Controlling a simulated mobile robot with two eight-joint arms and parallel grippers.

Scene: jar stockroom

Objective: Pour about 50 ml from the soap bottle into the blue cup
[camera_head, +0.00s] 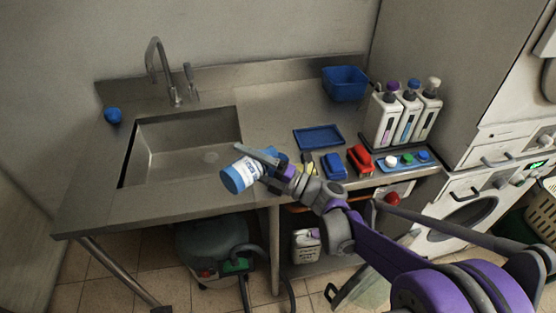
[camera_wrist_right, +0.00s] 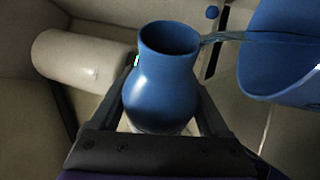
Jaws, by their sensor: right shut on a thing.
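My right gripper (camera_head: 262,160) is shut on the soap bottle (camera_head: 240,175), blue with a white label, and holds it tilted above the counter by the right side of the sink. In the right wrist view the bottle (camera_wrist_right: 162,80) sits between both fingers with its mouth open. A thin stream of liquid (camera_wrist_right: 240,37) runs from the mouth to the blue cup (camera_wrist_right: 262,75) at the right, which is cut off by the frame edge. In the head view a blue shape shows behind the gripper; I cannot tell whether it is the cup. My left gripper is not in view.
The sink (camera_head: 185,145) with a tall tap is left of the bottle. To the right on the counter are a blue tray (camera_head: 319,137), a blue bin (camera_head: 345,84), a red item (camera_head: 360,159) and several white bottles (camera_head: 407,110).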

